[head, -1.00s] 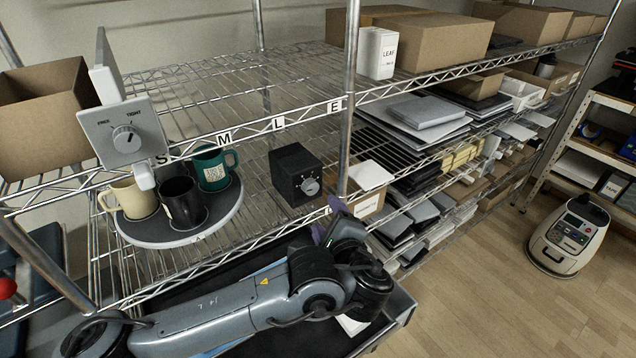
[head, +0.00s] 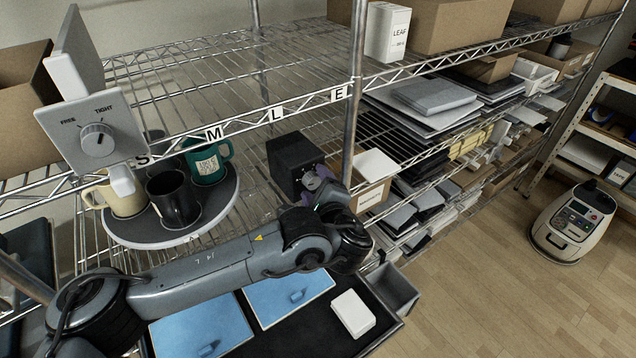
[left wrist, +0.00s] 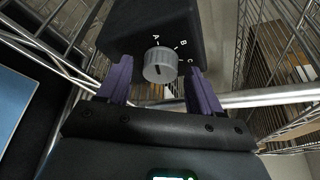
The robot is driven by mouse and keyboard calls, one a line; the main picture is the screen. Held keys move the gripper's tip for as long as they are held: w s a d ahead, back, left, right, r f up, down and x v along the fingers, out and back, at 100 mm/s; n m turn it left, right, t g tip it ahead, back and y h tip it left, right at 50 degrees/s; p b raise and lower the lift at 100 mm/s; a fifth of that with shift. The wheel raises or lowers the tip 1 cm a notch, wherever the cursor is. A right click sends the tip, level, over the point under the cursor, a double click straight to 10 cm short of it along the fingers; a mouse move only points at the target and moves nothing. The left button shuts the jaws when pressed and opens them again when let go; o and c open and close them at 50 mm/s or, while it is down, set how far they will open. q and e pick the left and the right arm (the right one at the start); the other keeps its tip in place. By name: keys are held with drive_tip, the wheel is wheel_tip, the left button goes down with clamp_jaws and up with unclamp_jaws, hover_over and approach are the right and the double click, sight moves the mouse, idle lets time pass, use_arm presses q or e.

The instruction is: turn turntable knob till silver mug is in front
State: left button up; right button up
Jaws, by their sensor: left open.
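The round grey turntable (head: 160,236) stands on the wire shelf. On it are a cream mug (head: 121,199) at left, a black mug (head: 174,204) at the front and a green mug (head: 206,168) at right rear. A dark grey shape (head: 154,140) at the back is mostly hidden; I cannot tell if it is the silver mug. The black box (head: 290,155) at right carries a grey knob (left wrist: 160,66) with marks A, B, C. My left gripper (head: 318,186) is open before the box; in the left wrist view its purple fingers (left wrist: 160,80) flank the knob. My right gripper is not in view.
A grey FREE/TIGHT dial panel (head: 90,139) hangs at left, partly covering the turntable's rear. A shelf post (head: 354,100) and a cardboard box (head: 370,190) stand right of the black box. Blue pads (head: 290,297) and a white block (head: 352,313) lie below.

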use_arm(q)
drive_tip(key=c, duration=1.1)
drive_tip(key=shift+o, duration=0.2)
